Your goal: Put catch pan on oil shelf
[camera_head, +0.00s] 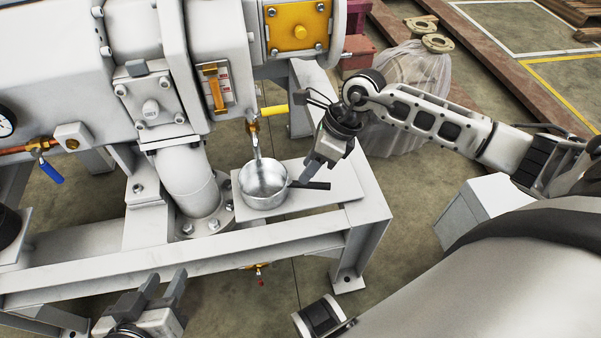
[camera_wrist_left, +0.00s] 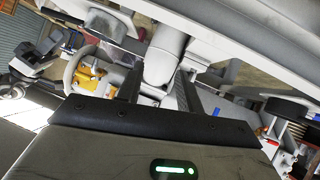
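The catch pan (camera_head: 263,180) is a round silver pan with a dark handle (camera_head: 318,186) pointing right. It appears upright on or just over the grey oil shelf (camera_head: 345,180), beneath a yellow-handled drain valve; I cannot tell if its base touches. My right gripper (camera_head: 307,179) points down at the pan's handle, its fingertips at the handle; whether they are closed around it is unclear. My left gripper (camera_head: 164,284) is open and empty in front of the frame's front beam, away from the pan. Its two spread fingers also show in the left wrist view (camera_wrist_left: 158,88).
The vacuum machine and its flanged pipe (camera_head: 190,185) stand left of the shelf. The yellow valve handle (camera_head: 273,111) is close above the pan. A steel front beam (camera_head: 180,265) lies between my left gripper and the shelf. A white box (camera_head: 485,210) stands at right.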

